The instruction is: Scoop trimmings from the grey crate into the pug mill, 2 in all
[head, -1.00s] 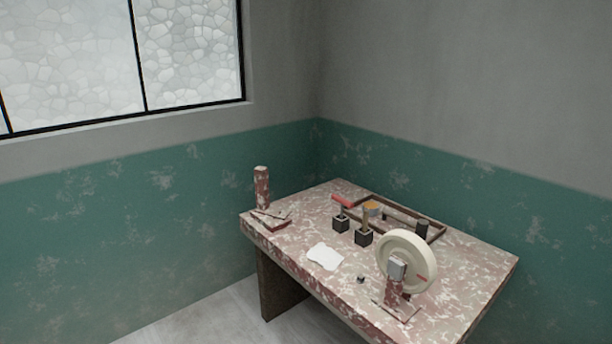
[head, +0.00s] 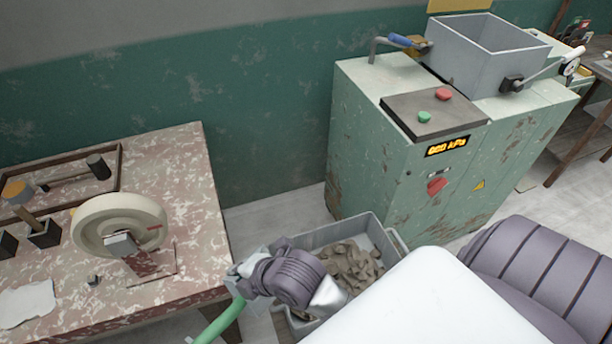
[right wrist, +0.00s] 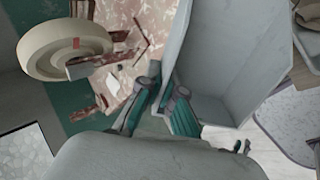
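The grey crate (head: 378,232) stands on the floor between bench and machine, with brown clay trimmings (head: 352,268) in it. The pug mill (head: 395,150) is a worn green cabinet topped by an open grey hopper (head: 485,50). My right gripper (head: 236,290) is left of the crate, beside the bench edge. A green rod (head: 216,324) runs down-left from it. In the right wrist view, dark teal fingers (right wrist: 160,100) show close to a large grey open-sided shape (right wrist: 228,60). My left gripper is out of view.
The worn red-and-white bench (head: 190,190) on the left carries a cream wheel (head: 118,226), a wooden tray and a white cloth (head: 26,304). Floor shows between bench and mill.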

